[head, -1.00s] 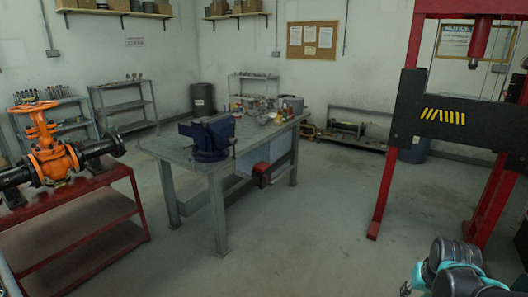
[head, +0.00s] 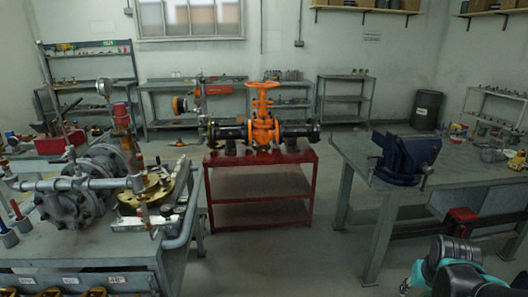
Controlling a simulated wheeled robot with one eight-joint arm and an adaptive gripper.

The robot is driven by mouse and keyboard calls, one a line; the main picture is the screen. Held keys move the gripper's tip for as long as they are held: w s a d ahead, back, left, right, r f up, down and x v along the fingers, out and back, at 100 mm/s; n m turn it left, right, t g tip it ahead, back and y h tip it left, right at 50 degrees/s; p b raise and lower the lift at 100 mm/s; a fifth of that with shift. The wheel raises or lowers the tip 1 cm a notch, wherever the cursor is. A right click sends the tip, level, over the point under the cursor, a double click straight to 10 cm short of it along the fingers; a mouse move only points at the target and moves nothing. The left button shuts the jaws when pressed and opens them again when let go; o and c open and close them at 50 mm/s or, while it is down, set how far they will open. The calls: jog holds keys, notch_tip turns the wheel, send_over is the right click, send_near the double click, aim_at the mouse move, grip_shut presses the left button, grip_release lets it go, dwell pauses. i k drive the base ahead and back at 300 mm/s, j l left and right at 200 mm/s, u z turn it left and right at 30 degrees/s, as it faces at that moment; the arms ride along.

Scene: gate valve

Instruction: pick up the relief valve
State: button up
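I cannot make out for sure which thing is the relief valve. An orange gate valve (head: 262,130) with a handwheel on top sits in a black pipe run on a red stand (head: 260,158), near the middle. On the left bench stand a grey flanged body (head: 68,205) with pipework and gauges, and a brass flange (head: 148,190). No fingertips can be made out there, and nothing held shows.
A steel workbench (head: 372,150) with a blue vise (head: 407,158) stands at the right. A bench with a red toolbox (head: 65,142) on it is at the left. Shelves (head: 345,100) and a dark bin (head: 426,108) line the back wall. Floor is clear before the red stand.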

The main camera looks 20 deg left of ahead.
aim_at(144, 176)
jog(key=i+u, duration=0.2)
jog(key=u, duration=0.2)
jog(key=i+u, duration=0.15)
jog(key=u, duration=0.25)
jog(key=i+l+u, duration=0.15)
jog(key=u, duration=0.3)
jog(key=i+l+u, duration=0.15)
jog(key=u, duration=0.25)
jog(key=i+l+u, duration=0.15)
jog(key=u, duration=0.25)
